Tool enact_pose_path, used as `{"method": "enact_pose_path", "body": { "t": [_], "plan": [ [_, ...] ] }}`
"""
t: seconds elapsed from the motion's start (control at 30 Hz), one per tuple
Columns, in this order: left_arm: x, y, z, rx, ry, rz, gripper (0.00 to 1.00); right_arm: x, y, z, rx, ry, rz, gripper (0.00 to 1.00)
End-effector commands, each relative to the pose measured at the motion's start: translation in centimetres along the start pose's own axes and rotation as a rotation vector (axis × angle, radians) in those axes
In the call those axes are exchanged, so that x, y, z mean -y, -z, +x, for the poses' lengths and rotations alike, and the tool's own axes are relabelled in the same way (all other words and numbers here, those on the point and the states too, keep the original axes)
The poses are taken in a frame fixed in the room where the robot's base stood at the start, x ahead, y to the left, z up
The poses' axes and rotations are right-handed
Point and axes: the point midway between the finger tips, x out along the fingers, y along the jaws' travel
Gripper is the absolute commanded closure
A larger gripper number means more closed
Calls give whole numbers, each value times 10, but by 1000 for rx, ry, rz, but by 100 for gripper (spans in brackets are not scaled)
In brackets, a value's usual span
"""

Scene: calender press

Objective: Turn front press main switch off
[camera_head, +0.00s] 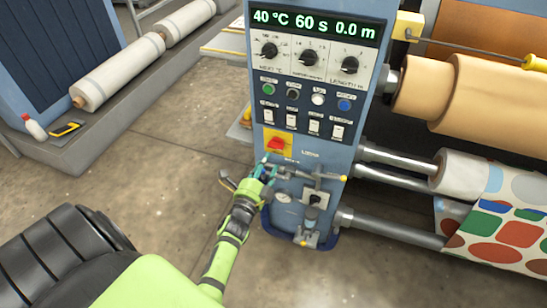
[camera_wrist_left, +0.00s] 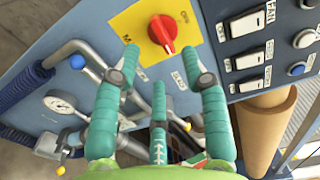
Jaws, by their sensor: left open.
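The main switch is a red rotary knob (camera_head: 276,143) on a yellow plate (camera_head: 289,147), low on the blue front panel of the press. In the left wrist view the red knob (camera_wrist_left: 163,32) and its yellow plate (camera_wrist_left: 128,22) show at the top, beyond the fingertips. My left gripper (camera_head: 266,170) is just below the switch in the head view. In the left wrist view its green fingers (camera_wrist_left: 160,70) are spread open, with the knob between and ahead of the outer tips and nothing held. Contact with the knob cannot be made out. My right gripper is not in view.
Above the switch are push buttons (camera_head: 318,99), white rocker switches (camera_head: 314,126), three dials (camera_head: 308,57) and a display (camera_head: 315,23). Pipes and a pressure gauge (camera_wrist_left: 60,102) sit beside the fingers.

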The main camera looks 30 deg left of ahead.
Motion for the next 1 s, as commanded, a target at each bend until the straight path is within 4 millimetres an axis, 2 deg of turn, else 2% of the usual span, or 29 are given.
{"method": "enact_pose_path", "body": {
  "t": [0.2,0.33,0.5,0.77,0.8,0.87,0.9,1.0],
  "plan": [
    [1,0,35,0,1,-1,56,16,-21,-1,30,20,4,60],
    [0,0,52,0,-1,-2,56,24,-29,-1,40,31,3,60],
    [0,0,62,0,-3,-3,56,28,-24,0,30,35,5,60],
    [0,0,63,0,-4,-4,56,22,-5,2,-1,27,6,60],
    [0,0,63,0,-4,-4,72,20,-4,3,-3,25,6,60],
    [0,0,63,0,-4,-4,96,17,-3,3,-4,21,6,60],
    [0,0,63,0,-4,-4,100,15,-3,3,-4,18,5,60],
    [0,0,63,0,-4,-4,100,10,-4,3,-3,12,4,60]
  ]
}}
